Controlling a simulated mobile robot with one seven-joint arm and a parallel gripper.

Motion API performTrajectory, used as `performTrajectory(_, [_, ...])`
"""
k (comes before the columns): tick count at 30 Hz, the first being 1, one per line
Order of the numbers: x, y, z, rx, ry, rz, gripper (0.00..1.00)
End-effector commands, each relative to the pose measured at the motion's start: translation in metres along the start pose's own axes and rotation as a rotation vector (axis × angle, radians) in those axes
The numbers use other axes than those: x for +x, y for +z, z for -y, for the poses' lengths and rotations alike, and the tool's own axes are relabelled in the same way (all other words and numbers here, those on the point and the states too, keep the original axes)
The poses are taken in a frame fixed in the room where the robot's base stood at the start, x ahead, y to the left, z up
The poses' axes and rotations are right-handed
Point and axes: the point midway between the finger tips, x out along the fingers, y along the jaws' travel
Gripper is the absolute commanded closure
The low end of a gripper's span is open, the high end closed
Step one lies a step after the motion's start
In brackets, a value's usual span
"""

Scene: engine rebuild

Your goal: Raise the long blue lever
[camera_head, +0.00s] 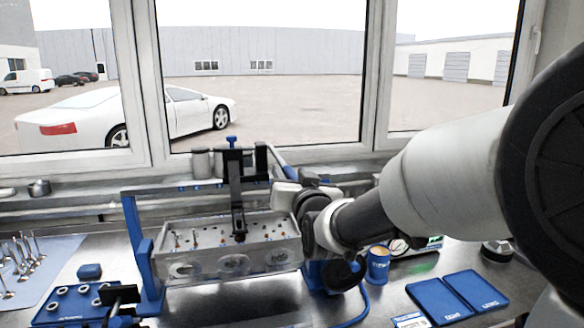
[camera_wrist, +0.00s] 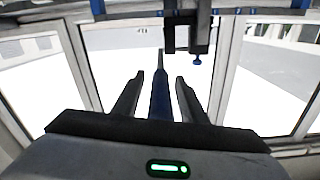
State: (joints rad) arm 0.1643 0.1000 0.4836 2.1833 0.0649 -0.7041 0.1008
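The long blue lever (camera_wrist: 159,92) stands between the two dark fingers of my gripper (camera_wrist: 160,77) in the wrist view. A gap shows on each side of the lever, so the fingers are open around it and do not appear to touch it. In the head view, a blue bar that looks like the lever (camera_head: 278,157) slants behind my wrist, at the right of the blue fixture (camera_head: 133,235). My wrist hides its lower part, and the fingertips are hard to make out there.
A metal engine part (camera_head: 215,262) sits in the fixture under a black clamp (camera_head: 236,190) with a blue knob (camera_head: 232,141). Valves (camera_head: 30,250) lie on a mat at left. A blue can (camera_head: 378,265) and blue trays (camera_head: 440,300) are at right. Windows stand behind.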

Motion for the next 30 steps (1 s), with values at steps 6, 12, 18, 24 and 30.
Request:
performTrajectory(6, [-0.0007,0.0004,0.0002,0.0,0.0,0.0,0.61])
performTrajectory(12, [-0.0006,0.0003,0.0002,0.0,0.0,0.0,0.68])
performTrajectory(18, [-0.0006,0.0002,0.0003,0.0,0.0,0.0,1.0])
performTrajectory(24, [-0.0005,0.0,0.0003,0.0,0.0,0.0,1.0])
performTrajectory(30, [-0.0005,-0.0002,0.0003,0.0,0.0,-0.001,1.0])
